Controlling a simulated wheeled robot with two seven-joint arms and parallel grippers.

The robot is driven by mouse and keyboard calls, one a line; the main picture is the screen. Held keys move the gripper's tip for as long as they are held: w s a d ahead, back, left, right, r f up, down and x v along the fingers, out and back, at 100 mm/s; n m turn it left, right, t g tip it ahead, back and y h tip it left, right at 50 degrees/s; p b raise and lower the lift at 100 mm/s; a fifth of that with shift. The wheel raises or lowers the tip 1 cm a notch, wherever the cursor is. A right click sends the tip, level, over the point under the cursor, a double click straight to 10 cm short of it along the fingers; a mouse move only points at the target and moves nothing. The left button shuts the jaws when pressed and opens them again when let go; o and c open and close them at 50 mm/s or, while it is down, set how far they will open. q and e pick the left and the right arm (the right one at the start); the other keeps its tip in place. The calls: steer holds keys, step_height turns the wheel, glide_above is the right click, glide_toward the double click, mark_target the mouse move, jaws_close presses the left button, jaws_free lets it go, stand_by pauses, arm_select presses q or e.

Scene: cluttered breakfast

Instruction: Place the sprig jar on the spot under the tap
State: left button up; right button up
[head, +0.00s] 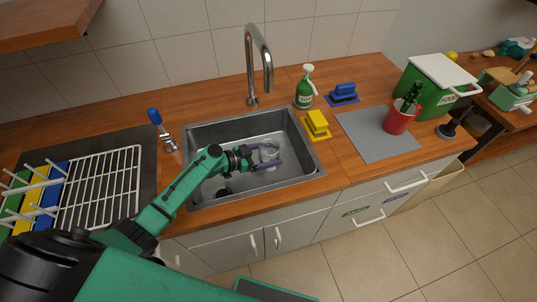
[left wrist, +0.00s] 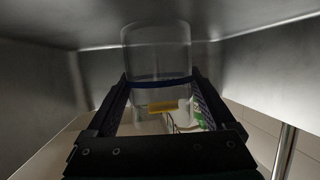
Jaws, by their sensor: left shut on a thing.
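The clear glass jar (head: 269,152) is inside the steel sink (head: 240,128), below and in front of the tap (head: 266,70). My left gripper (head: 264,158) reaches into the sink and is shut on the jar, with a finger on each side. In the left wrist view the jar (left wrist: 156,50) shows between both fingers, with a blue band around it. I see no sprig in it. Whether the jar touches the sink floor, I cannot tell. No marked spot under the tap can be made out. My right gripper is not in view.
A dark round thing (head: 224,192) lies on the sink floor. A green soap bottle (head: 304,90) and a yellow sponge (head: 317,121) stand right of the sink. A red pot with a plant (head: 397,120) stands on a grey mat (head: 375,145). A wire rack (head: 98,190) is at left.

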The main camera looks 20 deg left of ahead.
arm_select(q)
steer(key=o, duration=1.4)
steer(key=shift+r, duration=0.2)
steer(key=v, duration=0.7)
steer(key=shift+s+a+p, duration=0.25)
steer(key=shift+p, duration=0.15)
steer(key=shift+w, duration=0.1)
